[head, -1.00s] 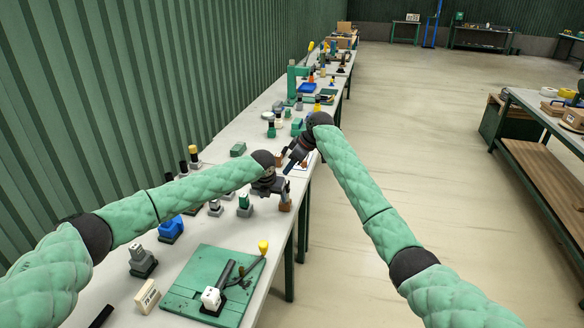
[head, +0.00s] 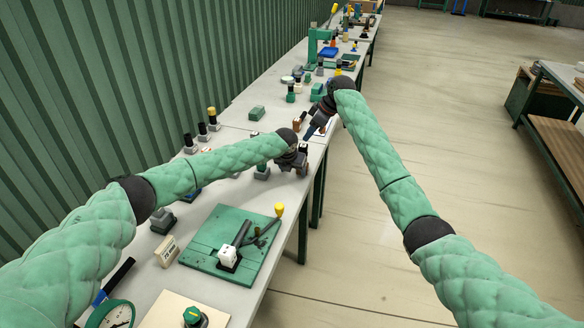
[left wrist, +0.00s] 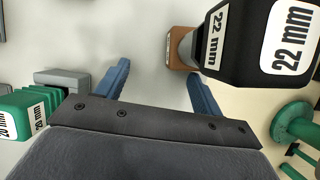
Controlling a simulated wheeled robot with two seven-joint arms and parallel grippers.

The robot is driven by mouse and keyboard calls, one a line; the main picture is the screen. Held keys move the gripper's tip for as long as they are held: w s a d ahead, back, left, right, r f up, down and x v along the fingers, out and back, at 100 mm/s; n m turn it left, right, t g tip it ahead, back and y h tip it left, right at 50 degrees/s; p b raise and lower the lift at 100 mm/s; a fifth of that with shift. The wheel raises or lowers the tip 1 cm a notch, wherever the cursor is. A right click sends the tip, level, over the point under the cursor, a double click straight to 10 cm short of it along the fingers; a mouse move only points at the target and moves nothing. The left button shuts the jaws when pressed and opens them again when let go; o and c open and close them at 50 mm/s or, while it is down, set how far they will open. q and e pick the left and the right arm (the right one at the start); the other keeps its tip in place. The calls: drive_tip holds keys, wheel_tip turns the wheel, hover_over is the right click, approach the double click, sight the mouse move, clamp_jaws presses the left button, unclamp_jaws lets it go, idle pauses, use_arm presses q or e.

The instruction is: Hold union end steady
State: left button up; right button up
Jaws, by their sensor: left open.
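I cannot pick out a union end for certain. In the left wrist view, a black piece with white "22 mm" labels (left wrist: 250,45) has a grey neck and a brown block (left wrist: 181,48) at its end. My left gripper (left wrist: 158,70) is open and empty over the pale bench, its blue fingers apart. The brown block is just beyond the right finger; contact cannot be told. In the head view, my left gripper (head: 303,166) is low by the bench's right edge. My right gripper (head: 312,128) is just beyond it; its jaws are too small and dark to read.
A green board (head: 200,248) with a white block and a yellow-knobbed lever lies on the near bench. Green "20 mm" pieces (left wrist: 22,113) and a green spool (left wrist: 292,121) flank the left gripper. The aisle is clear.

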use_arm(q)
drive_tip(key=shift+f, duration=0.1)
drive_tip(key=shift+c, duration=0.2)
clamp_jaws()
idle(1.1)
drive_tip(key=c, duration=0.9)
unclamp_jaws()
drive_tip(key=shift+c, duration=0.2)
drive_tip(key=shift+s+r+b, duration=0.15)
drive_tip(key=shift+r+b, duration=0.2)
drive_tip(key=shift+r, duration=0.05)
drive_tip(key=b+v, duration=0.2)
drive_tip(key=v, duration=0.3)
drive_tip(key=shift+s+a+r, duration=0.1)
drive_tip(key=shift+r, duration=0.25)
drive_tip(key=shift+s+r, duration=0.2)
drive_tip(key=shift+r, duration=0.35)
